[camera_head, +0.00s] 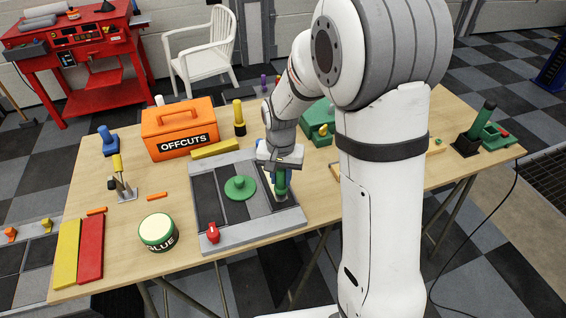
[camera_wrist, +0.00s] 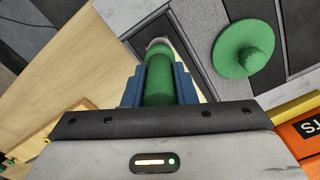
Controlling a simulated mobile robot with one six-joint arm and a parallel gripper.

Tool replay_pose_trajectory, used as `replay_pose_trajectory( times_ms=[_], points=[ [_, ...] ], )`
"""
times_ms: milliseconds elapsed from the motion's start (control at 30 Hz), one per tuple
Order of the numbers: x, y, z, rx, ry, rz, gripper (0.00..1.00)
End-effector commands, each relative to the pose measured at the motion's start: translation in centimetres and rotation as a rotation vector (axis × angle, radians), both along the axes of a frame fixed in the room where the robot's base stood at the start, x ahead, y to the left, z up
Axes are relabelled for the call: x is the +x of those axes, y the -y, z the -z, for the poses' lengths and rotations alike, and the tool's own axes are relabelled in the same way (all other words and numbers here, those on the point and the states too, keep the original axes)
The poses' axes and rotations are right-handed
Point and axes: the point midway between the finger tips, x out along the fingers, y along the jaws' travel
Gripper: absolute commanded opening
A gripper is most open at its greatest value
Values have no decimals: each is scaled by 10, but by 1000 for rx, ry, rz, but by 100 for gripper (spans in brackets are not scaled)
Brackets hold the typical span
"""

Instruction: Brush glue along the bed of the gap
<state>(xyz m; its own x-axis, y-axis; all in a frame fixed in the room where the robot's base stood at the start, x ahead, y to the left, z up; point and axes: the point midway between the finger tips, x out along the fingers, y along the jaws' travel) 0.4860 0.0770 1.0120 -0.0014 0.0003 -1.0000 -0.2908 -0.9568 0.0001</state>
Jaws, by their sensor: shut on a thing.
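My gripper (camera_head: 282,165) is shut on a green brush (camera_head: 281,184) by its handle, above the right end of the grey framed panel (camera_head: 265,230). In the wrist view the brush (camera_wrist: 159,78) stands between the blue fingers, and its grey tip end is at the panel. The gap (camera_wrist: 194,69) shows as a slot with a pale edge beside the brush; the brush and fingers hide part of it. I cannot tell whether the bristles touch the bed. A round glue pot (camera_head: 158,231) with a pale top and green rim stands on the table at the left.
An orange OFFCUTS box (camera_head: 180,128) stands behind. Yellow (camera_head: 67,254) and red (camera_head: 91,247) strips lie at the left front.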

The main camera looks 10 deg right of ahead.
Motion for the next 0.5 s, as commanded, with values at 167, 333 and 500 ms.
replay_pose_trajectory(
  times_ms=[167, 333, 500],
  points=[
    [-3, 2, -6, 0, -2, -2, 0],
    [-3, 1, -32, 0, 0, -2, 0],
    [-3, 1, -48, 0, 0, -2, 0]
  ],
)
